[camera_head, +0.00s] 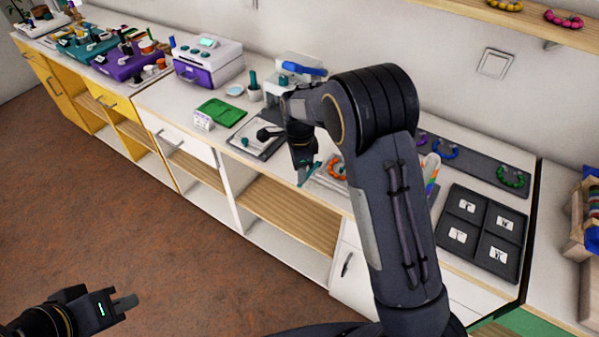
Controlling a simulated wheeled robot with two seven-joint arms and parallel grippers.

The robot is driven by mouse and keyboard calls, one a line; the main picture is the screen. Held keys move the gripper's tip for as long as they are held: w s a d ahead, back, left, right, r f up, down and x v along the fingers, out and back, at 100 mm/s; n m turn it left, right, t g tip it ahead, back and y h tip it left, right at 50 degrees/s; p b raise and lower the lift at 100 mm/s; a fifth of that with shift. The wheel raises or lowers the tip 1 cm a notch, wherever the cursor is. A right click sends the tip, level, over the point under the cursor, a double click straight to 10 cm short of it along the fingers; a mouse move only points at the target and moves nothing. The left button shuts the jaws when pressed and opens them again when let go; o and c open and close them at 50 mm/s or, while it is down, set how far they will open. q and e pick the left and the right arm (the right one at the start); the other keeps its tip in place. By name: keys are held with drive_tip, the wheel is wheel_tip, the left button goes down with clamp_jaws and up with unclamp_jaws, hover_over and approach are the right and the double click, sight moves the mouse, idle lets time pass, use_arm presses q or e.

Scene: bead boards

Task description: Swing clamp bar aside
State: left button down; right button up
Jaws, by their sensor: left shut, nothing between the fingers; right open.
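No clamp bar can be made out for certain. A white press-like device (297,62) stands at the back of the counter with a blue bar (304,68) across its top; I cannot tell whether this is the clamp bar. My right gripper (304,165) is open over the counter, in front of that device and to the right of a pale board with a dark edge (251,142). My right forearm hides part of the counter, and the fingertips are hard to make out. My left gripper (124,303) is shut and empty, low over the floor, away from the counter.
A green tray (221,112) and a purple and white box (208,66) stand left of the board. A dark sorting tray (483,233) with card compartments lies at the right, below a dark strip (476,164) with bead rings. The floor (150,220) before the cabinets is clear.

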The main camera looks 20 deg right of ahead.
wheel_tip(320, 180, up, 6)
drive_tip(key=shift+f, duration=0.1)
idle(0.5)
drive_tip(key=s+d+r+n+t+y, duration=0.1)
drive_tip(key=s+d+r+n+y, duration=0.2)
drive_tip(key=s, duration=0.4)
drive_tip(key=s+d+r+n+t+y, duration=0.1)
drive_tip(key=s+d+r+n, duration=0.1)
drive_tip(key=s+r+n, duration=0.4)
drive_tip(key=s+a+f+n+t, duration=0.1)
drive_tip(key=s+n+t, duration=0.2)
drive_tip(key=s+n, duration=0.5)
drive_tip(key=s, duration=1)
drive_tip(key=shift+t, duration=0.4)
